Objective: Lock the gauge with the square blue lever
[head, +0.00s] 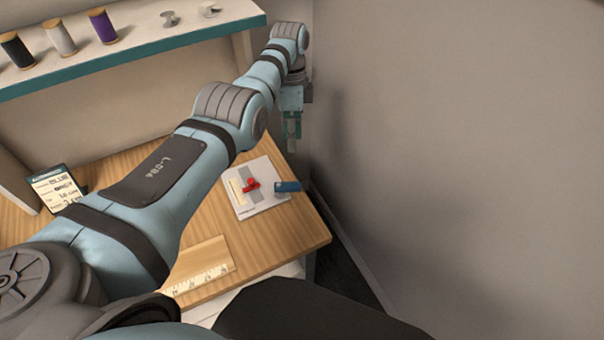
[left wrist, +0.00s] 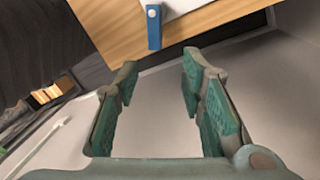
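The gauge (head: 257,190) is a white plate with a grey strip and scale, lying near the right edge of the wooden table. A red lever (head: 251,185) sits on its middle. The square blue lever (head: 287,187) sticks out from its right side over the wood. My left gripper (head: 292,136) is up and beyond the gauge near the wall, apart from the lever. In the left wrist view, my left gripper (left wrist: 160,70) is open and empty, and the blue lever (left wrist: 154,28) shows past the fingertips with a corner of the gauge (left wrist: 185,5). My right gripper is not in view.
A wooden ruler (head: 200,268) lies near the table's front edge. A label card (head: 58,189) stands at the left. A shelf (head: 150,50) with spools runs above the table. The grey wall (head: 450,150) is close on the right. Bare wood (head: 300,233) lies in front of the gauge.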

